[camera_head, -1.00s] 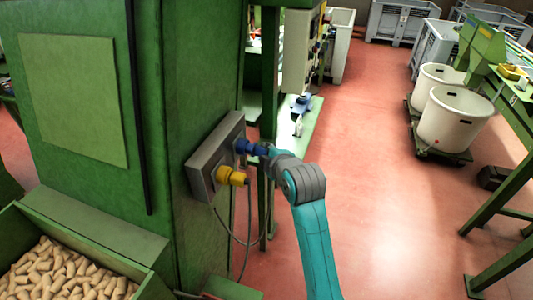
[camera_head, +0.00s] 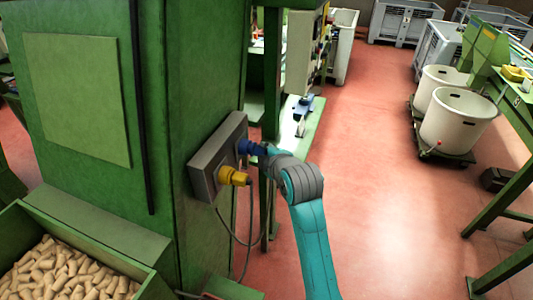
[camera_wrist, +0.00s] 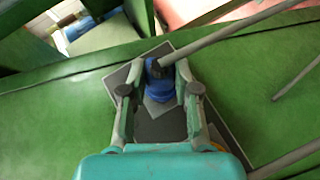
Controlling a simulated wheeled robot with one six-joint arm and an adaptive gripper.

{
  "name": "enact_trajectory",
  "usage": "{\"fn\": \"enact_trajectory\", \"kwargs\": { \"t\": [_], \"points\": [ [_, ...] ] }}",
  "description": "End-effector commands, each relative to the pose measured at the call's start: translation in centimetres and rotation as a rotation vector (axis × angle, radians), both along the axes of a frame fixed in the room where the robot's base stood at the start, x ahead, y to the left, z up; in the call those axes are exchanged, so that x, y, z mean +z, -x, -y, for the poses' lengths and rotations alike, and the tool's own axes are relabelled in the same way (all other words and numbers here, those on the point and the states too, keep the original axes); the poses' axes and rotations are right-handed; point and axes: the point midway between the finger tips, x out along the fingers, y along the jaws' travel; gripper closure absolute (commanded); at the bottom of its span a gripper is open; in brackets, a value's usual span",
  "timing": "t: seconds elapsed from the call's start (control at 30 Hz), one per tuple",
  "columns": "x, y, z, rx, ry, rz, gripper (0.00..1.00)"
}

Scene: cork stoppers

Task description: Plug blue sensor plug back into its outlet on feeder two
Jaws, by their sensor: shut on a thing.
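The grey outlet box (camera_head: 212,157) is mounted on the side of the green machine cabinet. The blue plug (camera_head: 250,147) is at the upper outlet of the box, and a grey cable runs from it in the wrist view. My gripper (camera_head: 262,151) is shut on the blue plug, which shows between the two fingers (camera_wrist: 161,72) in the wrist view (camera_wrist: 159,88). I cannot tell how deep the plug sits in the outlet. A yellow plug (camera_head: 233,176) is in the lower outlet; only an orange-yellow edge of it shows in the wrist view, behind my gripper.
Grey cables (camera_head: 249,225) hang below the box. A green bin of corks (camera_head: 122,248) stands at lower left. White tubs (camera_head: 455,125) stand on a dolly at right, near a green conveyor frame (camera_head: 500,205). The red floor (camera_head: 380,170) between is clear.

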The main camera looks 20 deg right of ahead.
Motion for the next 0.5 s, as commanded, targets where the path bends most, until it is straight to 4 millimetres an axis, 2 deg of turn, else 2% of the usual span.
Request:
{"fn": "enact_trajectory", "kwargs": {
  "t": [0.5],
  "points": [
    [0.02,-0.39,-0.55,0.001,0.0,0.001,1.0]
  ]
}}
